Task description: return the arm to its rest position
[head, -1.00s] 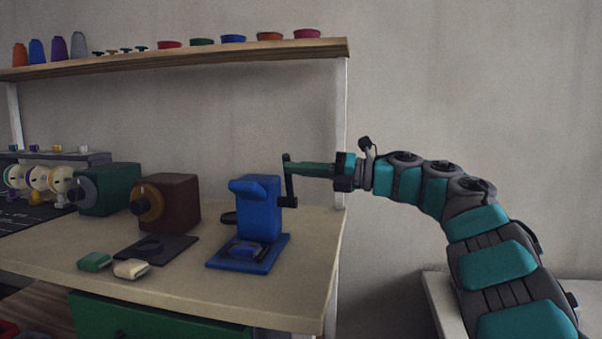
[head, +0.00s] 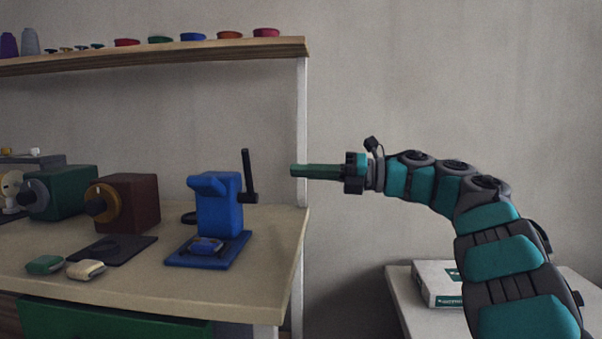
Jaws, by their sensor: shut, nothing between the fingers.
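My gripper (head: 296,170) is at the end of the teal and black arm, in the right half of the head view. Its long green fingers are shut and point left, with nothing held. The arm arches up from the lower right and reaches level to the left. The fingertips are in front of the white shelf post, near the table's right end. The black lever (head: 248,177) of the blue press (head: 219,206) stands to the left of the fingertips, with a gap between them.
The wooden table (head: 255,290) also holds a brown box with a dial (head: 135,202), a green box (head: 70,193) and two small pads (head: 86,270). A shelf (head: 200,54) with small bowls is above. A white box (head: 437,284) lies on a side table (head: 405,300) at right.

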